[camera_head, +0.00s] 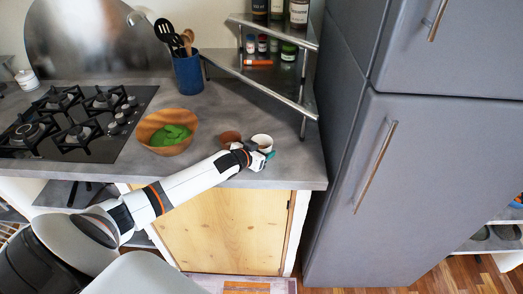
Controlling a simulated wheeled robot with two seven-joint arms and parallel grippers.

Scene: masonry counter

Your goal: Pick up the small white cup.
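The small white cup (262,140) stands on the grey counter near its right front edge. A small brown cup (230,136) stands just left of it. My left gripper (268,155) is at the near side of the white cup, in front of its lower part. Its fingers are small and partly hidden, so I cannot tell whether they are open or shut, or whether they touch the cup. My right gripper is not in view.
A wooden bowl with green contents (166,141) stands left of the cups. A metal corner shelf (270,75) stands behind. A grey fridge (420,160) rises at the right.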

